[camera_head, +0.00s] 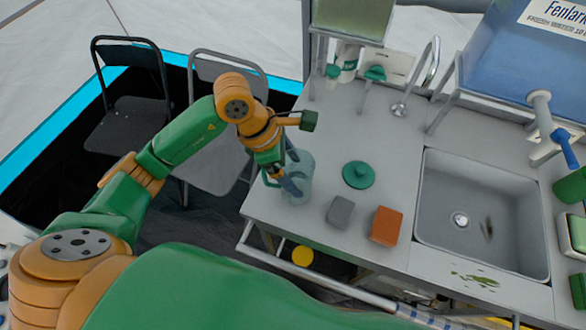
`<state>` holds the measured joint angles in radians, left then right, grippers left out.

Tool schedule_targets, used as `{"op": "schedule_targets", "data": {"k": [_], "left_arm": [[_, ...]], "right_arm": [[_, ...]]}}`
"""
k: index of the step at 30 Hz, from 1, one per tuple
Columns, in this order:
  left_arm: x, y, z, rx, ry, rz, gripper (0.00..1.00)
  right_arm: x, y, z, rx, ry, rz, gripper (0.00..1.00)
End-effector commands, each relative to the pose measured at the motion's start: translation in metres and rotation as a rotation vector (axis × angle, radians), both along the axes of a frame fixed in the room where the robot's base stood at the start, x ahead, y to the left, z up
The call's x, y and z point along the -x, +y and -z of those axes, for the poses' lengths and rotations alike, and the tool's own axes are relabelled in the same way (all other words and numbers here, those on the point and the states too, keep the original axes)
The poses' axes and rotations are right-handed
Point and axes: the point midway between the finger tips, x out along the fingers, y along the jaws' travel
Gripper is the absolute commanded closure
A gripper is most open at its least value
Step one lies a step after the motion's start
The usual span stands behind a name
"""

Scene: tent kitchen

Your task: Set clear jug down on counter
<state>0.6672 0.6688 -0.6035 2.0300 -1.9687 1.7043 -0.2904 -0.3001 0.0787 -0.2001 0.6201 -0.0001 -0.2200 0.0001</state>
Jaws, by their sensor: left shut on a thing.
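The clear jug (301,167) is a see-through bluish vessel at the left end of the grey counter (310,241). My left gripper (286,184) reaches down to it from the upper left and is shut on it. The gripper and wrist hide part of the jug. The jug looks about upright. I cannot tell whether its base touches the counter or hangs slightly above it. My right gripper is not in view.
A green lid-like disc (358,175), a grey block (340,211) and an orange block (386,226) lie right of the jug. A sink (480,215) is farther right. A dispenser stand (351,47) is behind. Two folding chairs (128,124) stand left.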

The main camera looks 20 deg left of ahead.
Motion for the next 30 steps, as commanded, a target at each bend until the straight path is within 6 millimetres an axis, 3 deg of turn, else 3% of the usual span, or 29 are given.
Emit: {"op": "schedule_targets", "data": {"k": [3,14,15,16,23,25,30], "left_arm": [[0.0,0.0,0.012,0.0,-0.001,-0.001,0.84],[0.0,0.0,0.016,0.001,-0.003,-0.001,0.84],[0.0,0.0,0.016,0.0,-0.002,-0.001,0.05],[0.0,0.0,0.015,0.0,-0.002,-0.001,0.0],[0.0,0.0,0.014,0.0,-0.002,-0.001,0.0],[0.0,0.0,0.008,0.0,-0.002,-0.002,0.0],[0.003,0.011,-0.016,-0.001,-0.009,-0.002,0.0]], "right_arm": [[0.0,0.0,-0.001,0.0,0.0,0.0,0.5],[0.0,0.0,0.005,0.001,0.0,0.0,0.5],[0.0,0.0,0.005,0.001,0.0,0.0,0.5],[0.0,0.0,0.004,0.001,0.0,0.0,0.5],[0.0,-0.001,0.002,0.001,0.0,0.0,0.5],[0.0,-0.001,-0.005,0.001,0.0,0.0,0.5],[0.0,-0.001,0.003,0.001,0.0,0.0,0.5]]}}
